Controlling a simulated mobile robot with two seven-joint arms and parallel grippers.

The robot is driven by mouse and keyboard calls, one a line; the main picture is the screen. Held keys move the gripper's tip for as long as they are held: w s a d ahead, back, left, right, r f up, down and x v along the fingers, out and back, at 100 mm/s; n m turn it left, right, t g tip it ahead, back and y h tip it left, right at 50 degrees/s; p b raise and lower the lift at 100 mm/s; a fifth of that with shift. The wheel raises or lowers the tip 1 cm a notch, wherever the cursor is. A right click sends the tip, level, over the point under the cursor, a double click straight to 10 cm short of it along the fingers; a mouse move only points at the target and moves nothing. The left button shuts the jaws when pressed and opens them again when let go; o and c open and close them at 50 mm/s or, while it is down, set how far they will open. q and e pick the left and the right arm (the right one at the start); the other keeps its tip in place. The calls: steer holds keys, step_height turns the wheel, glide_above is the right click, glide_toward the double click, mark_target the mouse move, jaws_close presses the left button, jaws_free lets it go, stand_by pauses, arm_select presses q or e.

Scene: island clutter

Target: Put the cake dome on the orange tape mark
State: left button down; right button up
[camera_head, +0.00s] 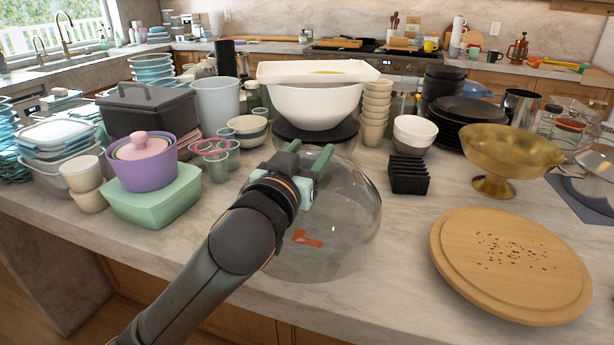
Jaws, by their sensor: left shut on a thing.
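The cake dome (352,235) is clear glass and sits near the front edge of the island, in the middle of the view. My left gripper (305,170) is over its top and is shut on it; the arm and the gripper body hide the grip point and the dome's left part. The orange tape mark (308,239) shows through the glass, within the dome's outline. I cannot tell whether the dome's rim touches the counter or hangs just above it. My right gripper is not in view.
A round wooden board with crumbs (460,262) lies to the right, with a brass footed bowl (510,152) behind it. A black slotted holder (408,176) stands behind the dome's right side. A green box (150,203) with a purple pot (140,172) stands left. Bare counter (400,240) separates dome and board.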

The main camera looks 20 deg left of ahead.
arm_select(q)
steer(key=shift+w+a+f, duration=0.15)
steer(key=shift+f, duration=0.05)
steer(key=shift+w+a+f+b, duration=0.1)
steer(key=shift+f+b, duration=0.15)
steer(key=shift+f, duration=0.4)
steer(key=shift+w+a+f+b, duration=0.1)
steer(key=shift+f+b, duration=0.1)
steer(key=shift+f, duration=0.8)
steer(key=shift+d, duration=0.1)
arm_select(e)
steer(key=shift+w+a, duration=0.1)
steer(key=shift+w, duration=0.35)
arm_select(q)
steer(key=shift+f, duration=0.1)
